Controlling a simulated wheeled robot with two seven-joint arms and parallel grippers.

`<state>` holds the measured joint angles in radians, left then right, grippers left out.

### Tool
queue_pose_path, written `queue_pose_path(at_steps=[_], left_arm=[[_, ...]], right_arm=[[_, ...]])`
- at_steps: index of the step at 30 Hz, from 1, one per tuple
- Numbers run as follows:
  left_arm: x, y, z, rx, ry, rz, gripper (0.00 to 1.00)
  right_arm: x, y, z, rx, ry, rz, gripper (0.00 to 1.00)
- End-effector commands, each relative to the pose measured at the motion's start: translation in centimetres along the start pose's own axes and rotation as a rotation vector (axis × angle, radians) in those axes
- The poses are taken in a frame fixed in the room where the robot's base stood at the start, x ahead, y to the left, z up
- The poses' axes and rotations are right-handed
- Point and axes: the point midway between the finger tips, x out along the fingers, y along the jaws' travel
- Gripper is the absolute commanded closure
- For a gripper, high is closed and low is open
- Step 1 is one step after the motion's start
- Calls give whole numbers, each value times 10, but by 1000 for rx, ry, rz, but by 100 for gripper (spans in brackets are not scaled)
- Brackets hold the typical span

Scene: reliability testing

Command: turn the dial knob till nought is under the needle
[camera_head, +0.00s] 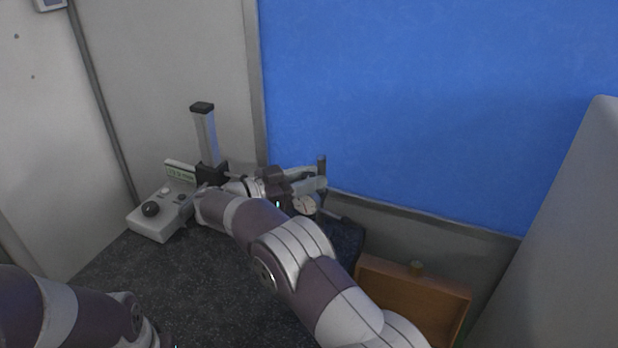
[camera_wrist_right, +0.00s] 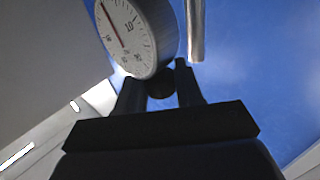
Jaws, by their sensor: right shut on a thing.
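The dial (camera_wrist_right: 124,35) has a round white face with dark marks and a red needle. In the right wrist view the needle points up and slightly left, to the left of a number that looks like 10. The top of the face is cut off, so I cannot read the mark under the needle. The dark round dial knob (camera_wrist_right: 160,83) sits at the dial's lower rim. My right gripper (camera_wrist_right: 160,82) is shut on the knob, one finger on each side. In the head view the dial (camera_head: 304,206) is small and partly hidden by my right arm. My left gripper is out of view.
A grey control box (camera_head: 160,215) with a black knob and a small display stands at left, beside a post (camera_head: 206,135) with a black cap. A wooden tray (camera_head: 400,290) is at lower right. A blue panel (camera_head: 430,100) rises behind. The dark worktop (camera_head: 190,285) is clear in front.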

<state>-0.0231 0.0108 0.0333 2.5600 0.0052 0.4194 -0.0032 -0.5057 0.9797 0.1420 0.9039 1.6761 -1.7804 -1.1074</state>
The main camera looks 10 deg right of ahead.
Motion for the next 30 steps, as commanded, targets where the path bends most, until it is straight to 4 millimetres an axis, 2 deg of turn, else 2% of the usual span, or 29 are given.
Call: queue_pose_path(at_steps=[1, 4, 5, 6, 15, 19, 23, 27, 30], left_arm=[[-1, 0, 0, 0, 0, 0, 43], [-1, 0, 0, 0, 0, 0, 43], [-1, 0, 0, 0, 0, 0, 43], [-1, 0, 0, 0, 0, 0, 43], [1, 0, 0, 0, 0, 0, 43], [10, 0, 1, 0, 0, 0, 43], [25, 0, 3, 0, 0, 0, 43], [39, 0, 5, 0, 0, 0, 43], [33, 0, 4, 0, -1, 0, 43]], right_arm=[[0, -1, -7, 13, 4, -3, 94], [0, -1, -7, 14, 4, -3, 94], [0, -1, -7, 14, 4, -3, 57], [0, -1, -7, 13, 4, -4, 46], [-1, -1, -2, 6, 2, -3, 46], [-13, -1, 1, 8, 2, -4, 46], [-42, -1, 4, 10, 1, -6, 46], [-83, 0, 4, 11, 1, -6, 46], [-108, 0, -4, 11, 1, -5, 46]])
